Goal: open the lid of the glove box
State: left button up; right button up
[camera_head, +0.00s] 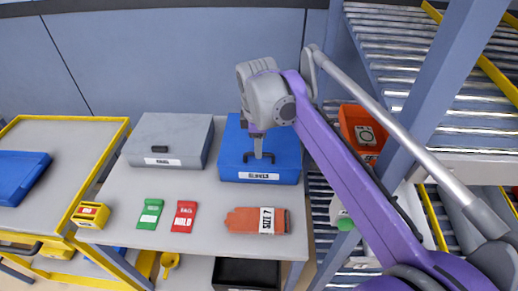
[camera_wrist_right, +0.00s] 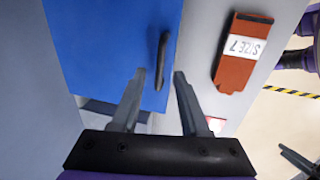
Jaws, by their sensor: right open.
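The glove box is a blue box (camera_head: 285,150) with a white label on its front. It stands at the back of the table, and its lid is down. Its black handle (camera_head: 248,157) is on the lid; the handle also shows in the right wrist view (camera_wrist_right: 163,58). My right gripper (camera_head: 258,155) points down over the lid from above. In the right wrist view my right gripper (camera_wrist_right: 159,76) is open, with the handle between or just beyond its fingertips. I cannot tell whether they touch.
A grey case (camera_head: 190,135) stands left of the blue box. An orange glove pack (camera_head: 243,221), a red packet (camera_head: 184,217) and a green packet (camera_head: 150,214) lie in front. A roller rack with a blue post (camera_head: 455,75) stands at the right.

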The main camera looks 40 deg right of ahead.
jog(key=shift+w+d+f, duration=0.15)
jog(key=shift+f, duration=1)
grip_shut()
dwell(0.6)
